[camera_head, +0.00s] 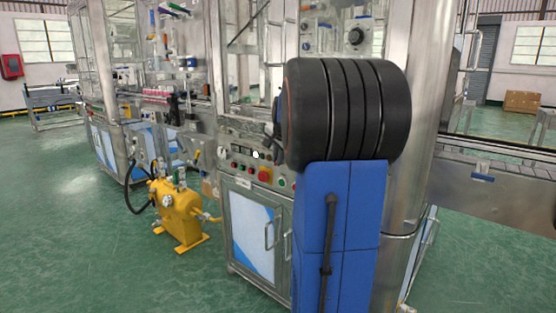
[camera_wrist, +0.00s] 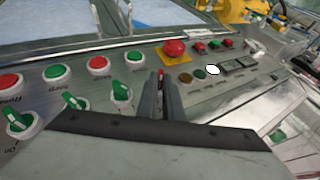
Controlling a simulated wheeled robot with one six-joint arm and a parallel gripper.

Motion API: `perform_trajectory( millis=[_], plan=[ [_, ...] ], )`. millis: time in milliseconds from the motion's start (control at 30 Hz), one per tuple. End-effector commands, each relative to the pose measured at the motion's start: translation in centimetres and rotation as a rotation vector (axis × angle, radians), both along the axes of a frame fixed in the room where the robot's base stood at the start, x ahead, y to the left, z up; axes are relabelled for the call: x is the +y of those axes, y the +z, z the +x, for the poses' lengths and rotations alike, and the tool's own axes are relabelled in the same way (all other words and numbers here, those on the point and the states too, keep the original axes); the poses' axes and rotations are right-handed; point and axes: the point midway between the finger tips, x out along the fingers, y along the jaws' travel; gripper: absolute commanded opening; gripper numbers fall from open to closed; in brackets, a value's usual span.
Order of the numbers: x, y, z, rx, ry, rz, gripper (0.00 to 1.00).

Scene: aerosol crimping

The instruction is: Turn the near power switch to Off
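Several green-handled rotary switches with white bezels show on a metal control panel in the wrist view. One switch (camera_wrist: 18,121) is at the far left, with "On" lettering below it. Another switch (camera_wrist: 75,103) is right of it, and a third switch (camera_wrist: 121,91) is just left of my fingers. I cannot tell which one is named the power switch. My gripper (camera_wrist: 162,82) points at the panel, its two dark fingers almost together. A small red spot shows at the fingertips; no switch is seen held. In the head view my arm hides the fingertips and part of the panel (camera_head: 236,155).
A red emergency button (camera_wrist: 174,48) on a yellow plate sits beyond the fingers. Red and green push buttons (camera_wrist: 98,65) line the panel. A yellow tank (camera_head: 182,215) with hoses stands on the floor to the left. Cabinet doors (camera_head: 253,235) are below the panel.

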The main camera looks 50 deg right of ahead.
Motion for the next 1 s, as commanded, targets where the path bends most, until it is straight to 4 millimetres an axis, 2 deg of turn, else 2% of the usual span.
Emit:
perform_trajectory(
  millis=[467,1000],
  plan=[
    [0.1,0.2,0.3,0.083,0.003,-0.007,0.0],
    [0.1,0.3,1.7,0.546,0.001,-0.044,0.0]
  ],
)
